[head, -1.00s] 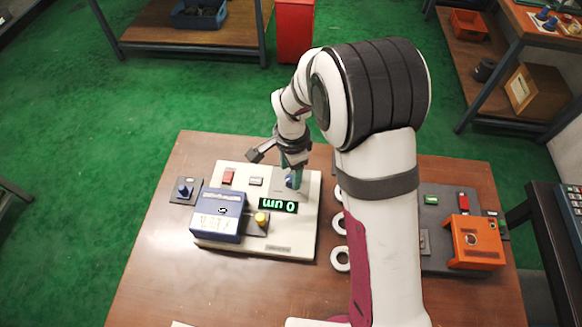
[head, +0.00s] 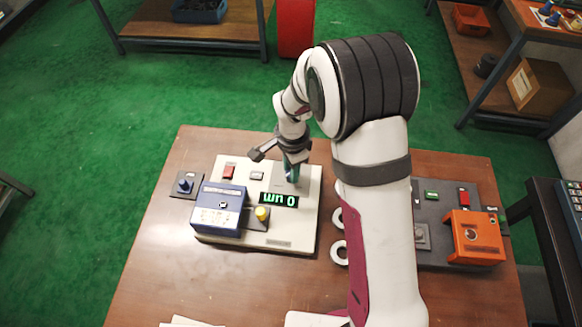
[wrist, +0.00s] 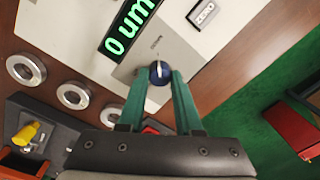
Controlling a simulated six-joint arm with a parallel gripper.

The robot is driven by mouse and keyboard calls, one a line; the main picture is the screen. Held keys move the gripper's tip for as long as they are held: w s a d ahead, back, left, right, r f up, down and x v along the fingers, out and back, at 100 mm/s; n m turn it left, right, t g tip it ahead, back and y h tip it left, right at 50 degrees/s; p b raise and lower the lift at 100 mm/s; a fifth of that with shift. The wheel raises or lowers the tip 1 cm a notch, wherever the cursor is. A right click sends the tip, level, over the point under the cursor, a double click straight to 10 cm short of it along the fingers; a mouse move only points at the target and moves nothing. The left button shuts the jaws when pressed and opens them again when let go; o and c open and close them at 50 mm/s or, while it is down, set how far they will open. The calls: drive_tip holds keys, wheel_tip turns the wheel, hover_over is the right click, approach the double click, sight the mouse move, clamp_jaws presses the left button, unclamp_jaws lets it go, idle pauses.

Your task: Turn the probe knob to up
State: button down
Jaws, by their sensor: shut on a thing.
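The probe knob (wrist: 159,71) is a small round dark blue knob with a pale pointer line, on the cream gauge station (head: 307,220). In the wrist view the line points roughly toward small lettering printed beside the knob, too small to read surely. My gripper (wrist: 159,80) is shut on the knob, with one green finger on each side. In the head view my gripper (head: 292,178) reaches down to the station's back right, and its fingers mostly hide the knob. The station's display (head: 278,200) shows a green "0 um".
A blue box (head: 218,208) and a yellow button (head: 262,213) stand on the station. Another blue knob (head: 184,186) sits left of it. White rings (head: 339,252) lie to the right, partly behind my arm, before an orange box (head: 474,238).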

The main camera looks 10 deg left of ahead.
drive_tip(key=shift+n, duration=0.3)
drive_tip(key=n, duration=0.3)
drive_tip(key=shift+n, duration=0.4)
drive_tip(key=n, duration=0.4)
drive_tip(key=shift+n, duration=0.3)
drive_tip(key=n, duration=0.4)
drive_tip(key=shift+w+n, duration=0.1)
drive_tip(key=shift+n, duration=0.2)
drive_tip(key=shift+n+g, duration=0.3)
drive_tip(key=shift+n, duration=1.8)
drive_tip(key=c, duration=0.6)
unclamp_jaws()
